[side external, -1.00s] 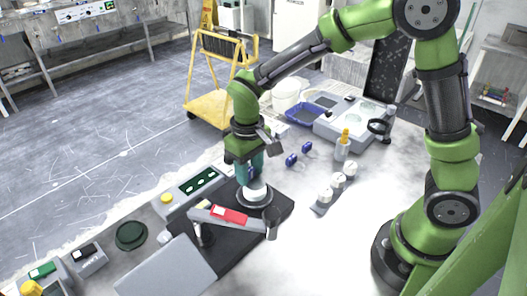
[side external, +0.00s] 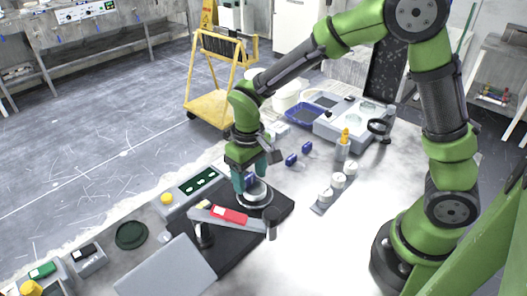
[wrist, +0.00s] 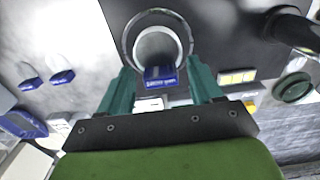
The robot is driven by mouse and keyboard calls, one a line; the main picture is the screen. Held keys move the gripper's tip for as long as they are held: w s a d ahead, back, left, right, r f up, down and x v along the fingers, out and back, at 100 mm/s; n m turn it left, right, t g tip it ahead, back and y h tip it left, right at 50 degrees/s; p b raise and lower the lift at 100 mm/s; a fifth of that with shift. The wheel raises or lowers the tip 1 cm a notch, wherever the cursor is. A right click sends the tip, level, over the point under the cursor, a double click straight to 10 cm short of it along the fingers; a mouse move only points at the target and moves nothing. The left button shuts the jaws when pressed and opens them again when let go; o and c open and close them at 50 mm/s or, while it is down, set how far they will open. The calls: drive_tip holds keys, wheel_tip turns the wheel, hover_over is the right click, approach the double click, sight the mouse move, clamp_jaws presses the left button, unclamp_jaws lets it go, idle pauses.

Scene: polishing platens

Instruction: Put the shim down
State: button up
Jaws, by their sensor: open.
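The shim appears to be a small blue block with white lettering, seen in the wrist view (wrist: 160,77) and the side view (side external: 249,180). It sits at the edge of a pale round puck (wrist: 157,46), which shows in the side view (side external: 258,190) inside a round ring (side external: 255,206) on the black plate. My gripper (side external: 252,184) is low over the puck, its teal fingers spread. In the wrist view my open gripper (wrist: 160,64) has one finger on each side of the blue block, with visible gaps. The block's underside contact is hidden.
A grey arm with a red label (side external: 230,215) crosses the black plate (side external: 284,206) just in front of my gripper. Two blue pieces (side external: 291,160) and several white-topped cylinders (side external: 338,181) stand to the right. The pale table at front right is clear.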

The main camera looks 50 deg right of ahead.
sight(250, 178)
wheel_tip(250, 178, up, 12)
drive_tip(key=s+d+r+m+t+y, duration=0.1)
drive_tip(key=s+d+r+m+t, duration=0.1)
drive_tip(key=s, duration=0.5)
drive_tip(key=s+d+r+m+t+y, duration=0.1)
drive_tip(key=s+d+r+m+t, duration=0.1)
drive_tip(key=s+d+t, duration=0.3)
drive_tip(key=shift+s+d+r, duration=0.4)
drive_tip(key=shift+s+r, duration=0.2)
drive_tip(key=shift+s, duration=0.35)
